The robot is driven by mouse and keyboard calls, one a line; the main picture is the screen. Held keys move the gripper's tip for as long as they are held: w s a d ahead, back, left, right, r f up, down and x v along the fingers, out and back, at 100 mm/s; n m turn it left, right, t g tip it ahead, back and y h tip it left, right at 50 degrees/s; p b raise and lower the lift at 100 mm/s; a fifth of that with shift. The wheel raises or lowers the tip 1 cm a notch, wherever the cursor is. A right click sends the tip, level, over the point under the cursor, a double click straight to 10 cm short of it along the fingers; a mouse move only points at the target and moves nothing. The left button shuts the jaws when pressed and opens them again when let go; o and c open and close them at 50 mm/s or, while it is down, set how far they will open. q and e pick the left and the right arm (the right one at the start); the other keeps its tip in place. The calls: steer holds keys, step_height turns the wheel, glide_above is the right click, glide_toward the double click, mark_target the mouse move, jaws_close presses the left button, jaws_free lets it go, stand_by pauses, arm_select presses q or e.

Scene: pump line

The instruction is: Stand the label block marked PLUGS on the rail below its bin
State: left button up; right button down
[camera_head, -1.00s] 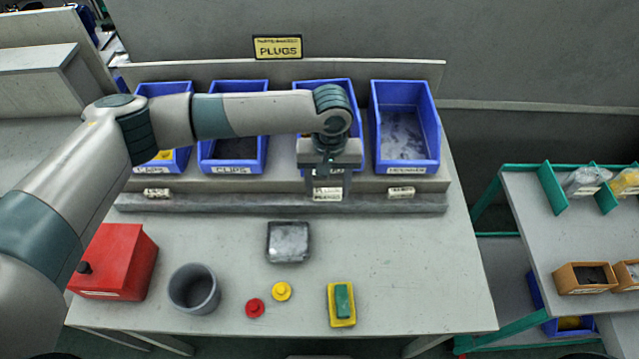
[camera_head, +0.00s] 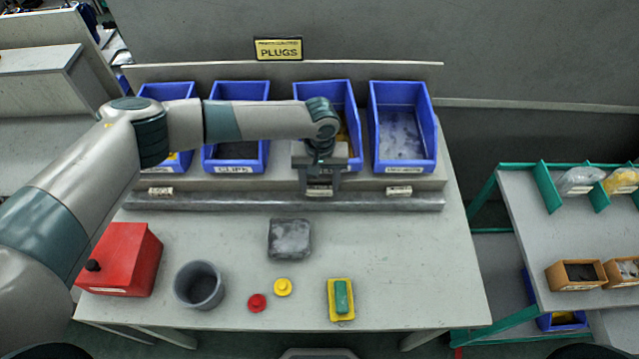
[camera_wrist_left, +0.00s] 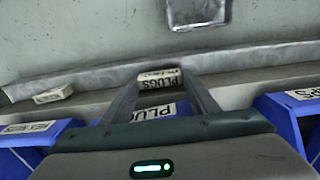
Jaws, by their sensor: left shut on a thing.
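The pale label block (camera_wrist_left: 160,80), whose lettering reads PLUGS in the left wrist view, is between the fingertips of my left gripper (camera_head: 319,190). The gripper is shut on it and points down in front of the third blue bin (camera_head: 358,120) from the left. That bin's own PLUGS label (camera_wrist_left: 153,112) shows between the fingers in the left wrist view. The block is at the grey rail (camera_head: 240,202) below this bin. I cannot tell whether it touches the rail. The gripper hides most of it in the head view. My right gripper is not in view.
Other label blocks stand on the rail at left (camera_head: 160,191) and right (camera_head: 398,190). A PLUGS sign (camera_head: 278,49) is above the bins. A red box (camera_head: 120,260), grey cup (camera_head: 198,285), grey pad (camera_head: 290,239) and yellow-green block (camera_head: 341,299) are on the table.

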mark_target(320, 188)
arm_select(q)
steer(key=shift+f, duration=0.7)
steer(key=shift+f, duration=0.1)
steer(key=o, duration=1.1)
steer(key=shift+r, duration=0.2)
step_height(320, 188, up, 12)
steer(key=b, duration=0.4)
